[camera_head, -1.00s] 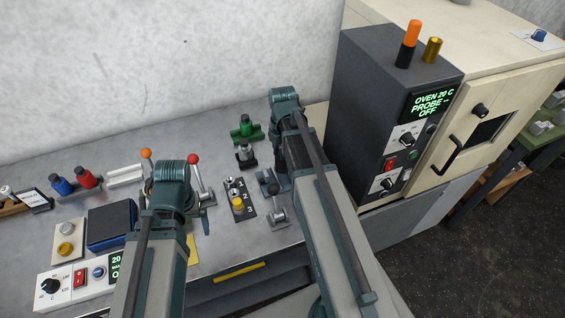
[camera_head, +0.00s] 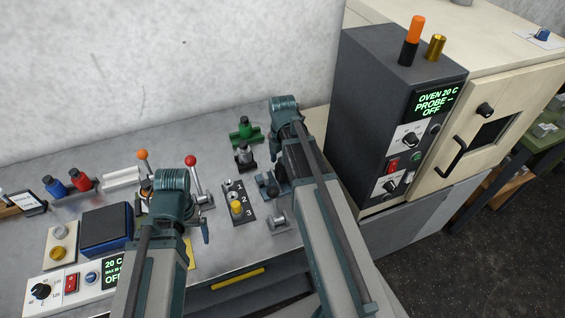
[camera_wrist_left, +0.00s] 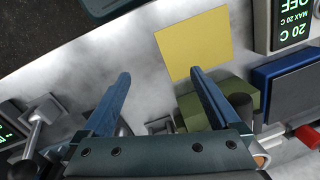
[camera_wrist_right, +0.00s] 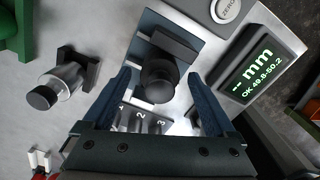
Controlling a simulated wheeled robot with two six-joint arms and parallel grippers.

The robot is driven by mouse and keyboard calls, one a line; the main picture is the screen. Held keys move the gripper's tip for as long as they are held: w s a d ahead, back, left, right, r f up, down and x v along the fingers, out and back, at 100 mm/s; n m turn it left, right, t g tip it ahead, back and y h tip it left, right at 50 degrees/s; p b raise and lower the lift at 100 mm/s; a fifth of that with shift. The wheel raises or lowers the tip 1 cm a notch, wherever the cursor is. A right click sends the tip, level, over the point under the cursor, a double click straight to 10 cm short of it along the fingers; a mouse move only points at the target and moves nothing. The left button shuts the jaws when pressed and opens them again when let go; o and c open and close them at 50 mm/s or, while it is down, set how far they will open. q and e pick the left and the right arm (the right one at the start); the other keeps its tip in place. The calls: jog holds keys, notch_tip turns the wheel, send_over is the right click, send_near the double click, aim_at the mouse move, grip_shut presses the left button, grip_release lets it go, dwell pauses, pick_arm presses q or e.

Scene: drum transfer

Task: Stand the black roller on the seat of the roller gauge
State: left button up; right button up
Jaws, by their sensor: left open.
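The roller gauge (camera_wrist_right: 203,18) shows in the right wrist view as a teal base with a dark block, a ZERO button and a display (camera_wrist_right: 255,75) reading "-- mm". A dark round-topped object (camera_wrist_right: 157,84), apparently the black roller, is between my right fingers over the gauge; its lower part and its contact with the seat are hidden. My right gripper (camera_wrist_right: 158,85) is open, with gaps on both sides of it. In the head view my right arm hides much of the gauge (camera_head: 266,181). My left gripper (camera_wrist_left: 160,75) is open and empty over the bench.
A numbered rack (camera_head: 248,214) with a yellow piece stands left of the gauge. A red-knobbed lever (camera_head: 190,160) is near my left arm. The dark oven controller (camera_head: 370,90) stands at right.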

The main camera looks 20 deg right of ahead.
notch_tip(320, 180, up, 12)
jog(key=p, duration=1.2)
jog(key=shift+r, duration=0.2)
jog(key=shift+f, duration=0.2)
notch_tip(320, 180, down, 12)
jog(key=b, duration=1.1)
jog(key=shift+r+b, duration=0.15)
jog(key=shift+b, duration=0.25)
jog(key=shift+r, duration=0.15)
jog(key=shift+f+b, duration=0.3)
jog(key=shift+f, duration=0.15)
notch_tip(320, 180, up, 11)
jog(key=p, duration=1)
jog(key=shift+f+p, duration=0.15)
jog(key=shift+p, duration=0.25)
dwell(0.6)
